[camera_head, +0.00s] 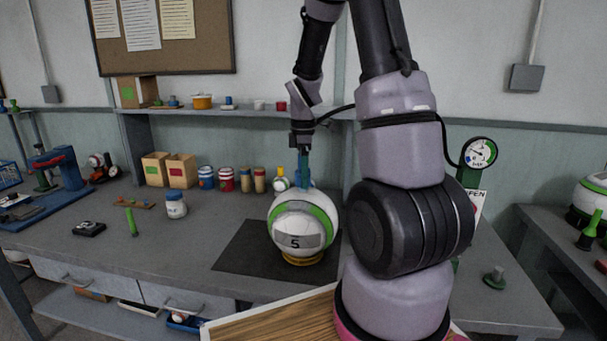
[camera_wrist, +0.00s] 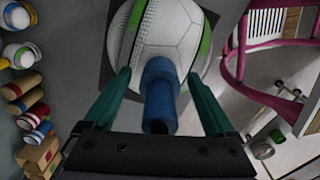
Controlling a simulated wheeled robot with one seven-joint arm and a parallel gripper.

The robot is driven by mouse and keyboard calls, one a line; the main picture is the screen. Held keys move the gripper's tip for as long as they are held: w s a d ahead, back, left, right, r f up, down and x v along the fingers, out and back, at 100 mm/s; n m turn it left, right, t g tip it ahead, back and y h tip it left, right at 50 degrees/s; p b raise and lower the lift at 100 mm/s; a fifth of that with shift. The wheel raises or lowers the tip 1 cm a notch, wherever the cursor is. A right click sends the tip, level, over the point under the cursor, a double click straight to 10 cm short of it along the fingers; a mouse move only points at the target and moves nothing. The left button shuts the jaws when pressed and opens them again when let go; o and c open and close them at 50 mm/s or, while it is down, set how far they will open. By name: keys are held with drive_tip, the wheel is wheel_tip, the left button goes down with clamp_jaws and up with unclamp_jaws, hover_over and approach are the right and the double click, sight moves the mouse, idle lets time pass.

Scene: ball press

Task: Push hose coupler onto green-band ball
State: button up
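The white ball with a green band (camera_head: 303,222) and a "5" label sits in a yellow ring (camera_head: 302,259) on a dark mat (camera_head: 238,262). The ball also shows in the wrist view (camera_wrist: 167,35). The blue hose coupler (camera_wrist: 160,95) stands between my fingers, its far end against the ball's top as seen from the wrist; its seating is hidden. My gripper (camera_wrist: 159,74) points down over the ball, its teal fingers on either side of the coupler with narrow gaps visible. In the head view, my gripper (camera_head: 303,178) is at the ball's top.
A pressure gauge (camera_head: 479,153) stands at the right behind my arm. Jars, boxes and small balls line the back of the bench. A white-lidded jar (camera_head: 176,205) and a green upright peg (camera_head: 131,221) stand to the left. A pink frame (camera_wrist: 245,75) shows at the wrist view's right.

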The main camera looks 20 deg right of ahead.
drive_tip(key=shift+r, duration=0.15)
wheel_tip(320, 180, up, 10)
drive_tip(key=shift+r, duration=0.25)
idle(0.5)
drive_tip(key=s+a+r+m+t+y, duration=0.1)
drive_tip(key=s+a+r+m+t, duration=0.2)
drive_tip(key=s+r+m, duration=0.4)
drive_tip(key=s+a+r+m+t+y, duration=0.1)
drive_tip(key=s+a+r+m+t, duration=0.3)
drive_tip(key=s+m, duration=0.7)
wheel_tip(320, 180, up, 3)
drive_tip(key=shift+s+a+f, duration=0.15)
drive_tip(key=shift+s+a, duration=0.35)
drive_tip(key=shift+s, duration=0.4)
